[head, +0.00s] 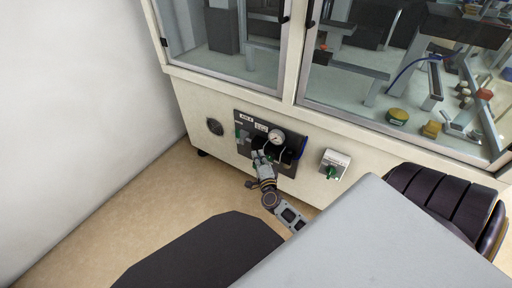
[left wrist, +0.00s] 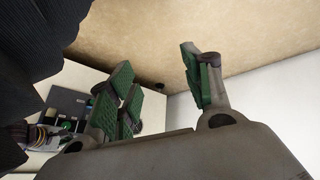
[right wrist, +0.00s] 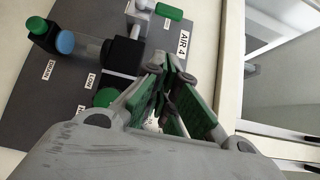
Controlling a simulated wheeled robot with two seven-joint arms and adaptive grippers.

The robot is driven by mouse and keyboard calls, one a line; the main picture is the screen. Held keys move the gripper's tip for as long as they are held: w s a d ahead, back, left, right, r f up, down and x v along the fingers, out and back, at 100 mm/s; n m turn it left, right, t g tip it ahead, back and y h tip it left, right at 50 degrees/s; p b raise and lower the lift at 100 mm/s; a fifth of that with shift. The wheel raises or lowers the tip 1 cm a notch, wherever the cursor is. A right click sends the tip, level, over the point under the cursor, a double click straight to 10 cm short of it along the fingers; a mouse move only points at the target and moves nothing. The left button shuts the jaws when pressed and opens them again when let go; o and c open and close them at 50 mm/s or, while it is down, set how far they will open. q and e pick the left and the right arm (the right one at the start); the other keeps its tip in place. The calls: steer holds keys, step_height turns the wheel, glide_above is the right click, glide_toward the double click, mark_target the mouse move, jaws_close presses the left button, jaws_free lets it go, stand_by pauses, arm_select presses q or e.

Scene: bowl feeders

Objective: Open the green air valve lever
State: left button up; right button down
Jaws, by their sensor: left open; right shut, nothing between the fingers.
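The dark air panel (head: 240,147) is on the front of the cream machine cabinet. A green lever (right wrist: 169,12) with a pale metal valve body shows beside the AIR 4 label (right wrist: 184,43) in the right wrist view. It shows small at the panel's left in the head view (head: 241,134). My right gripper (head: 262,158) is in front of the panel, below the gauge. In the right wrist view its green-padded fingers (right wrist: 170,72) are shut and empty, apart from the lever. My left gripper (left wrist: 158,85) is open and empty in its wrist view, away from the panel.
A round pressure gauge (head: 276,136) is on the panel. A green round knob (right wrist: 105,97) and a blue-ended fitting (right wrist: 65,42) are close to my right fingers. Floor (head: 150,200) is clear at left.

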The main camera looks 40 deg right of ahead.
mark_target(253, 141)
steer(key=shift+b+x, duration=1.2)
steer(key=shift+x, duration=3.45)
arm_select(q)
steer(key=shift+t+h, duration=0.3)
steer(key=shift+t, duration=0.1)
steer(key=f, duration=0.3)
steer(key=f+b, duration=0.1)
steer(key=shift+w+d+f, duration=0.25)
steer(key=shift+w+d, duration=0.1)
steer(key=shift+d, duration=0.05)
arm_select(e)
steer(key=w, duration=0.1)
steer(key=w+a, duration=0.1)
steer(key=w, duration=0.1)
steer(key=shift+w+a, duration=0.25)
steer(key=shift+a, duration=0.05)
arm_select(q)
steer(key=shift+s+f, duration=0.15)
steer(key=shift+s, duration=0.1)
steer(key=shift+s, duration=0.3)
